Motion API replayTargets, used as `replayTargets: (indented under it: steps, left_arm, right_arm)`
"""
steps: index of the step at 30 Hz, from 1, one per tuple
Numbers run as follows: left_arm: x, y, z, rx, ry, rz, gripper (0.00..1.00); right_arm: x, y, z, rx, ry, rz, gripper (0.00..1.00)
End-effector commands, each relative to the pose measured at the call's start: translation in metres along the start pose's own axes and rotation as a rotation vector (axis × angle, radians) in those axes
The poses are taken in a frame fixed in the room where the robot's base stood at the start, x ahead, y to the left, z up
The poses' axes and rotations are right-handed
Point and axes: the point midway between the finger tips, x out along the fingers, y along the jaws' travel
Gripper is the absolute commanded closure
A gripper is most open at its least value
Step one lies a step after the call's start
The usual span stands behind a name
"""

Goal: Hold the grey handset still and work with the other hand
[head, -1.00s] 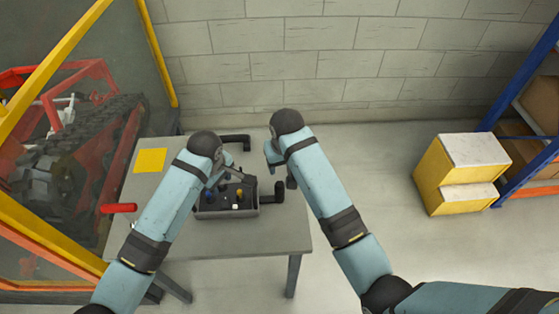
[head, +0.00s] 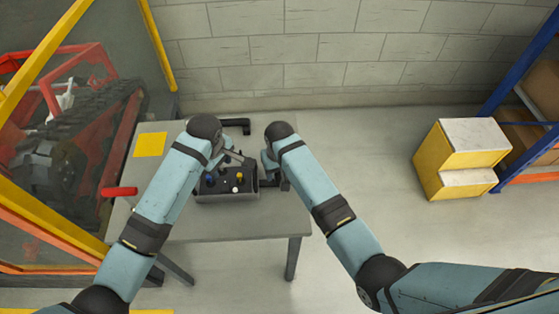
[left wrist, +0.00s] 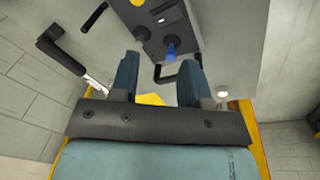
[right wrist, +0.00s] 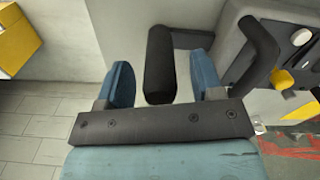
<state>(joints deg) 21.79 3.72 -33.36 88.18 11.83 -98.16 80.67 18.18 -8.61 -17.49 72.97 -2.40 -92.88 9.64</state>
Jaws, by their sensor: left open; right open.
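The grey handset (head: 228,197) is a dark-topped box lying on the grey table, with a blue knob (head: 210,180), a yellow knob (head: 240,175) and white buttons. In the left wrist view its face (left wrist: 158,25) is at the top, and a black handle (left wrist: 165,79) at its near end shows between my left gripper's (left wrist: 157,70) spread, empty fingers. My right gripper (right wrist: 160,80) is open on both sides of a black padded bracket (right wrist: 160,65) beside the handset. Another black handle (right wrist: 262,45) stands by the handset's edge. Finger contact is unclear.
Another black bracket (head: 237,124) stands at the table's (head: 270,226) back edge. A yellow square (head: 150,145) and a red handle (head: 120,191) are at the left. A yellow-framed enclosure with a tracked machine stands further left. A yellow cabinet (head: 462,160) stands at the right; floor between is clear.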

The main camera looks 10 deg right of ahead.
Motion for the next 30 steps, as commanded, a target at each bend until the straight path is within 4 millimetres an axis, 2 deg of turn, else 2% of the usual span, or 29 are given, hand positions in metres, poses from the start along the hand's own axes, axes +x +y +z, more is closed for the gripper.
replayTargets:
  steps: [6,14,21,22,23,28,29,30]
  left_arm:
    - [-0.0001,0.0000,0.0000,0.000,0.000,0.000,0.57]
    - [0.0000,0.0000,0.0000,0.000,0.000,0.000,0.57]
    - [0.0000,0.0000,0.0000,0.000,0.000,0.000,0.57]
    - [0.0000,0.0000,0.0000,0.000,0.000,0.000,0.57]
    - [0.0000,0.0000,0.0000,0.000,0.000,0.000,0.57]
    - [0.0000,0.0000,-0.0001,0.000,0.000,0.000,0.94]
    - [-0.0001,0.0000,-0.0001,0.002,0.000,0.000,1.00]
    - [-0.0004,0.0001,-0.0002,0.010,0.000,0.000,1.00]
  right_arm:
    - [0.0129,0.0002,0.0000,0.000,0.000,0.000,0.39]
    - [0.0138,0.0002,0.0001,0.000,0.000,0.000,0.39]
    - [0.0136,0.0002,0.0001,0.000,0.000,0.000,0.94]
    - [0.0136,0.0002,0.0001,0.000,0.000,0.000,1.00]
    - [0.0136,0.0002,0.0001,0.000,0.000,0.000,1.00]
    - [0.0135,0.0002,0.0001,0.000,0.000,0.000,1.00]
    - [0.0135,0.0002,0.0001,0.000,0.000,0.000,1.00]
    - [0.0135,0.0002,0.0001,0.000,0.000,0.000,1.00]
